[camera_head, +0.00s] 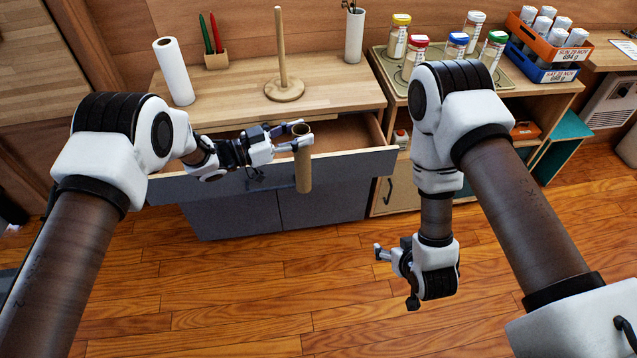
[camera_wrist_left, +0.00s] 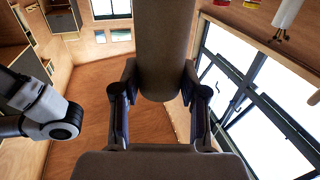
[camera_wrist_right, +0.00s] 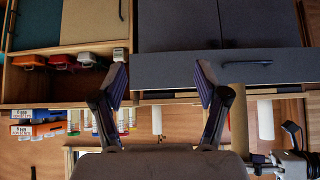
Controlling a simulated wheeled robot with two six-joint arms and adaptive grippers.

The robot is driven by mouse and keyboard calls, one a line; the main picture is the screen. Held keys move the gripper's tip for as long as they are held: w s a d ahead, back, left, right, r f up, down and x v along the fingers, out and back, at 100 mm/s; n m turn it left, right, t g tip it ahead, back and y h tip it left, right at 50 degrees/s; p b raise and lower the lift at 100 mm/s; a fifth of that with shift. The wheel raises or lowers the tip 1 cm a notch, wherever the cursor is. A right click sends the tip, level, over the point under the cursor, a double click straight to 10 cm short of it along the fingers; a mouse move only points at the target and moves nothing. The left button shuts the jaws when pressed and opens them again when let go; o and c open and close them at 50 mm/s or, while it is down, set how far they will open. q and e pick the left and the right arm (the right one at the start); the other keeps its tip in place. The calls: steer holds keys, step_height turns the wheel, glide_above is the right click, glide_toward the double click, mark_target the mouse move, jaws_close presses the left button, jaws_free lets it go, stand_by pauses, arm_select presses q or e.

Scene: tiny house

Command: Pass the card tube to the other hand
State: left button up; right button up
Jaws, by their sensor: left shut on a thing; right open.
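The card tube (camera_head: 304,172) is a plain brown cylinder, upright in the head view in front of the open drawer. My left gripper (camera_head: 295,137) is shut on it near its upper end. The left wrist view shows the tube (camera_wrist_left: 165,45) between the two fingers. My right gripper (camera_head: 394,278) is open and empty, lower and to the right of the tube, above the floor. In the right wrist view its fingers (camera_wrist_right: 162,82) are spread with nothing between them, and the tube (camera_wrist_right: 239,120) stands to their right.
The drawer (camera_head: 345,135) below sticks out behind the tube. Jars (camera_head: 397,36) and crates (camera_head: 549,45) stand at right. The floor in front is clear.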

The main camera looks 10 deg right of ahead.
steer(key=w+a+r+n+t+y, duration=0.1)
steer(key=w+a+r+t, duration=0.5)
steer(key=w, duration=0.3)
steer(key=n+t+y, duration=0.3)
steer(key=y, duration=0.1)
glide_toward(304, 163)
steer(key=x, duration=1.2)
steer(key=shift+w+a+r, duration=0.1)
steer(key=c, duration=1.2)
arm_select(q)
steer(key=o, duration=1.2)
steer(key=shift+c, duration=0.2)
steer(key=shift+a, duration=0.1)
